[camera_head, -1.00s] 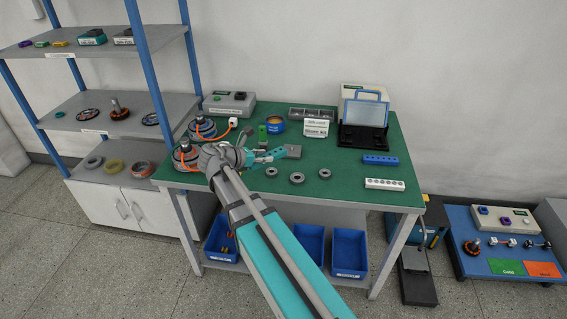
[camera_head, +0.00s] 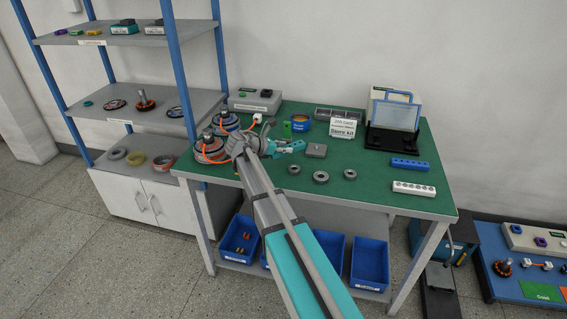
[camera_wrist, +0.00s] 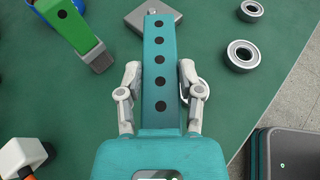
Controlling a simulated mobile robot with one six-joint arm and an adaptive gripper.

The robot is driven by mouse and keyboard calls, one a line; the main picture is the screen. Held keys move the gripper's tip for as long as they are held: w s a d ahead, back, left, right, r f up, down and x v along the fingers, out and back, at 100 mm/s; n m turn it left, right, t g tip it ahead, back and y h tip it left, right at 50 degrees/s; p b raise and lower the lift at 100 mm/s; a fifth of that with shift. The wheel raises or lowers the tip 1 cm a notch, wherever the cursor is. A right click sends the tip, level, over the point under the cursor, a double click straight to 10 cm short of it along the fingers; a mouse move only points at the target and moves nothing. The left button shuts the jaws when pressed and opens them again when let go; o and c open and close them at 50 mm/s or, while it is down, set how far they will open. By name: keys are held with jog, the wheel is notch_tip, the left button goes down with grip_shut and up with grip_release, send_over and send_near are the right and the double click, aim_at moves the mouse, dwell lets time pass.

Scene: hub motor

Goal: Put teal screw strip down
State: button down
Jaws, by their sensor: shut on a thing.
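The teal screw strip (camera_wrist: 160,65) is a long bar with a row of several dark dots. In the wrist view it runs forward between the two fingers of my gripper (camera_wrist: 160,90), which are shut on its sides. Its far end reaches over a grey block (camera_wrist: 135,18). In the head view my gripper (camera_head: 284,147) is over the left-middle of the green table (camera_head: 385,208), with the strip pointing right toward the grey block (camera_head: 316,150). The strip appears held above the tabletop; the exact height cannot be told.
A blue strip (camera_head: 411,164) and a white strip (camera_head: 414,188) lie at the table's right. Several bearing rings (camera_head: 321,177) lie in front of the block. Motors (camera_head: 210,148) stand left of my gripper, a green part (camera_wrist: 75,30) ahead-left. Bare tabletop lies between rings and strips.

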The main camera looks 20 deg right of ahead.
aim_at(284, 162)
jog(key=shift+w+d+f+b, duration=0.25)
jog(key=shift+w+f+b, duration=0.35)
jog(key=shift+w+f, duration=0.3)
jog(key=shift+f, duration=0.2)
jog(key=shift+w+f+b, duration=0.3)
jog(key=shift+f+b, duration=0.15)
jog(key=shift+b, duration=0.15)
notch_tip(284, 162, down, 3)
jog(key=b, duration=0.3)
jog(key=shift+d, duration=0.1)
jog(key=shift+f, duration=0.1)
jog(key=shift+c, duration=1.3)
grip_release()
